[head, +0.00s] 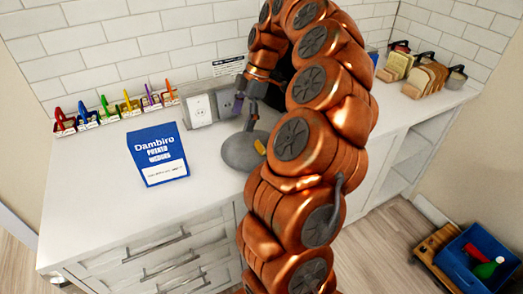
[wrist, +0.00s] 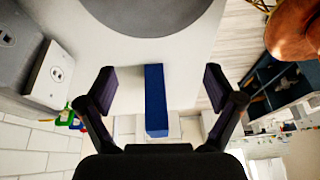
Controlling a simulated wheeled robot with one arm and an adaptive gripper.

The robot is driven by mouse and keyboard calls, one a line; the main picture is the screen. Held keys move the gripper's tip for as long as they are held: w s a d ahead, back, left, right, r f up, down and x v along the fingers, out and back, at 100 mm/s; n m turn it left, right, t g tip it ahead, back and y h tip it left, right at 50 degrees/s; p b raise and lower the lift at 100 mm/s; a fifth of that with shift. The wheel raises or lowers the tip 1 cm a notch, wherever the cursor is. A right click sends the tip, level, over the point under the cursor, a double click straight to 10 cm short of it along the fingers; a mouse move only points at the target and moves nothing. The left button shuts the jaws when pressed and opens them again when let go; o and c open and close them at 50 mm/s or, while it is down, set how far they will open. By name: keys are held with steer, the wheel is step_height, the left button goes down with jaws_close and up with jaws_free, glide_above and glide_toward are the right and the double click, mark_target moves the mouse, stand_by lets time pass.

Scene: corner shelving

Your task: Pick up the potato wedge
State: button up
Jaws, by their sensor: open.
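A small yellow potato wedge (head: 260,146) lies on a round grey plate (head: 236,152) on the white counter. My arm partly covers the plate's right side. My gripper (head: 244,114) is above the plate's far edge, open and apart from the wedge. In the wrist view my gripper (wrist: 160,90) shows two dark fingers spread wide. Part of the grey plate (wrist: 150,15) shows at the top of that view, and the wedge does not show there. A blue shape (wrist: 156,100), probably the blue box seen edge-on, appears between the fingers; I cannot tell its distance.
A blue "Dambiro" box (head: 158,155) stands left of the plate. Wall sockets (head: 200,110) are behind it. Several coloured clips (head: 110,108) line the back wall at left. Bread and jars (head: 425,75) stand on the right counter. A blue crate (head: 475,260) is at lower right.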

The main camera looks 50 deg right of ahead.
glide_toward(261, 147)
steer(key=shift+w+d+f, duration=0.15)
steer(key=shift+d+f, duration=0.2)
steer(key=shift+f, duration=0.35)
steer(key=shift+p+x, duration=0.9)
steer(key=shift+x, duration=2.9)
steer(key=shift+w+r, duration=0.1)
steer(key=shift+w, duration=0.05)
steer(key=shift+t, duration=0.3)
steer(key=c, duration=1)
steer(key=shift+o, duration=0.2)
